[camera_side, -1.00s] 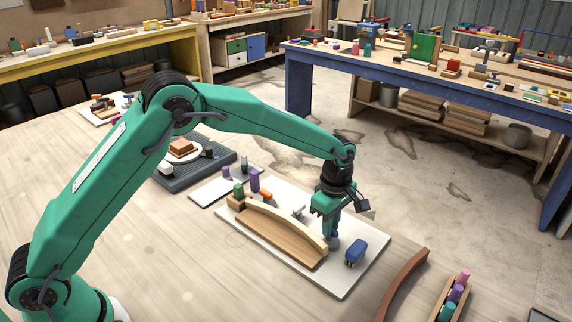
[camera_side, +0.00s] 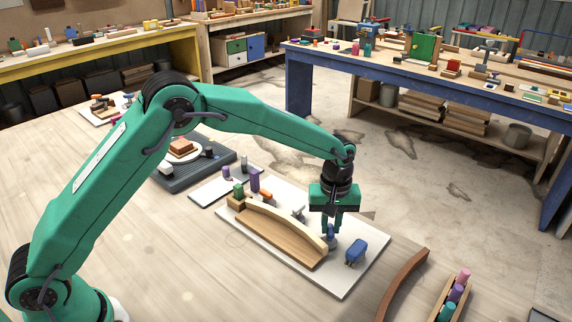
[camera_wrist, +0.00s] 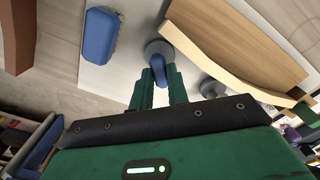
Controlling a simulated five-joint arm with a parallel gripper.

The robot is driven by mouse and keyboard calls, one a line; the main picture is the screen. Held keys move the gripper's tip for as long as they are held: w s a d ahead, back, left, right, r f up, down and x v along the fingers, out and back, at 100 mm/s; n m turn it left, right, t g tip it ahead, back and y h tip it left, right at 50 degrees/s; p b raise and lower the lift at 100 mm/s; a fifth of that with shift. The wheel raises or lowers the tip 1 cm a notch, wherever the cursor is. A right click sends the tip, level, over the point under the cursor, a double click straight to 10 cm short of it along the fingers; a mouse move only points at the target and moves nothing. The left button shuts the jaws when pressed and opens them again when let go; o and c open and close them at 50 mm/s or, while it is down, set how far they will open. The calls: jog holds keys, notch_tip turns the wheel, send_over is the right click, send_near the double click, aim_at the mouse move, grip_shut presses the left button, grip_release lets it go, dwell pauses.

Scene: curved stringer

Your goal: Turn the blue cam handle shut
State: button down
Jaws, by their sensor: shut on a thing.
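The blue cam handle (camera_wrist: 158,66) sits on a round grey base (camera_wrist: 155,46) beside the curved wooden stringer (camera_wrist: 235,45). In the side view the handle (camera_side: 331,232) shows only as a small patch between the fingers, and the grey base is below it. My gripper (camera_wrist: 160,78) points down, with one finger on each side of the handle, shut on it. The stringer (camera_side: 280,232) lies on a white board (camera_side: 344,287), just left of the gripper in the side view.
A rounded blue block (camera_side: 355,250) stands on the board close to the right of my gripper; it also shows in the wrist view (camera_wrist: 98,35). A brown curved strip (camera_side: 402,283) and a wooden tray of pegs (camera_side: 454,295) lie further right. A second grey fitting (camera_side: 298,212) is behind the stringer.

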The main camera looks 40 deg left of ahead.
aim_at(331, 228)
jog(key=m, duration=0.4)
jog(key=shift+m, duration=2)
jog(key=c, duration=1.6)
grip_release()
jog(key=shift+c, duration=0.2)
jog(key=shift+r, duration=0.1)
jog(key=shift+r, duration=3.8)
